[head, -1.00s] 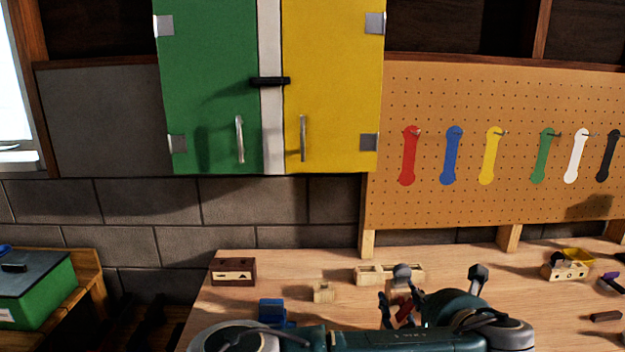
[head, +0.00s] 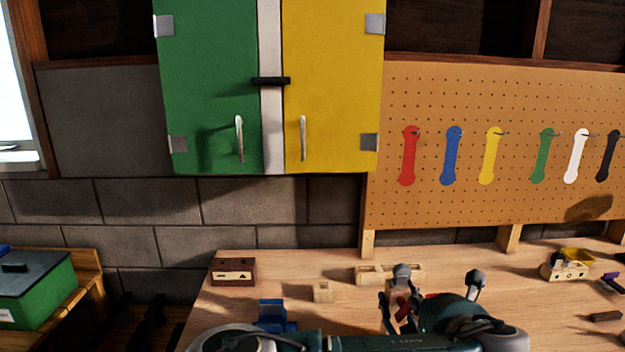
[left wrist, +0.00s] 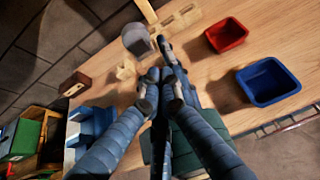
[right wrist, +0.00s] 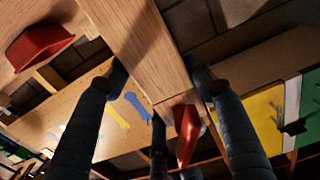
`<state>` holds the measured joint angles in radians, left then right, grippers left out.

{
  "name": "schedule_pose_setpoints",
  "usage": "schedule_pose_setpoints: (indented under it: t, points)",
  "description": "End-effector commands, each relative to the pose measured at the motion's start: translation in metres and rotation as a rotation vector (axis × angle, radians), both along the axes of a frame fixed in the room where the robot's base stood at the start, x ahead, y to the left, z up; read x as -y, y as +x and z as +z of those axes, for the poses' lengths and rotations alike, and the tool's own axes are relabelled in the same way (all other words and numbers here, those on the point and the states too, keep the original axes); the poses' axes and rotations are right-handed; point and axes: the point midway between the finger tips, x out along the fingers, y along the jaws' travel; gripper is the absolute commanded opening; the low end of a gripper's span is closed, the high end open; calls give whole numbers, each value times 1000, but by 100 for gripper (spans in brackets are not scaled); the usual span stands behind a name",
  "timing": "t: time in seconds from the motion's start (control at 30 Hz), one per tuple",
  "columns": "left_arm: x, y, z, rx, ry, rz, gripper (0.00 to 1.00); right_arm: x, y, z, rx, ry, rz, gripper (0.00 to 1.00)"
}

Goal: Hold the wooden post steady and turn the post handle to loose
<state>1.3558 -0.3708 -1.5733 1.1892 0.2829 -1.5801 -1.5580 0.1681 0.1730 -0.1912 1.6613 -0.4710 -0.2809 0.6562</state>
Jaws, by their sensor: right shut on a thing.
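The wooden post (right wrist: 146,45) runs through the right wrist view from the top to the middle. My right gripper (right wrist: 158,78) is shut on it, one finger on each side. The red handle (right wrist: 186,135) sits at the post's near end, between and beyond the fingers. In the head view a small red part (head: 404,307) shows low down among my dark arm parts, which hide most of the post. My left gripper (left wrist: 162,88) has its fingertips close together over the bench in the left wrist view. I see no red handle between them.
The wooden bench (left wrist: 225,105) carries a red bin (left wrist: 226,35) and a blue bin (left wrist: 268,82). Small wooden blocks (head: 324,291) and a dark brown block (head: 233,271) lie at its back. A pegboard (head: 500,95) and a green and yellow cabinet (head: 330,80) are behind.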

Motion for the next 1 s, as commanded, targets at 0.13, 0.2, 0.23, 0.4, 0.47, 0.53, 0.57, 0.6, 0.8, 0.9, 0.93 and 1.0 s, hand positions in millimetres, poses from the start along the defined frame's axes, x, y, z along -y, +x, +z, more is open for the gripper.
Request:
schedule_pose_setpoints:
  t: [0.13,0.2,0.23,0.4,0.47,0.53,0.57,0.6,0.8,0.9,0.93,1.0]
  points:
    - [-5,2,-4,-6,5,11,0,1,-1,-3,-5,0,-2,17]
    - [-6,2,-4,-6,5,12,0,1,-1,-3,-5,0,-2,17]
    - [-7,3,-4,-7,5,12,0,1,-1,-3,-5,0,-2,17]
    - [-12,3,-3,-6,6,14,0,1,-1,-3,-5,0,-3,17]
    - [-14,3,-2,-6,7,15,0,1,-1,-3,-4,0,-3,17]
    - [-17,4,-2,-5,8,17,0,1,-1,-3,-4,0,-3,17]
    - [-18,4,-2,-5,8,17,0,2,-1,-3,-4,0,-3,17]
    - [-19,4,-1,-5,8,17,0,2,-1,-3,-4,0,-3,17]
    - [-25,4,-1,-5,8,16,0,2,-1,-2,-4,0,-3,17]
    - [-27,2,-2,-7,7,13,0,2,-1,-2,-4,0,-3,17]
    - [-27,2,-2,-7,6,12,0,1,-1,-2,-4,0,-3,17]
    - [-29,2,-3,-8,6,12,0,1,-1,-2,-4,0,-3,17]
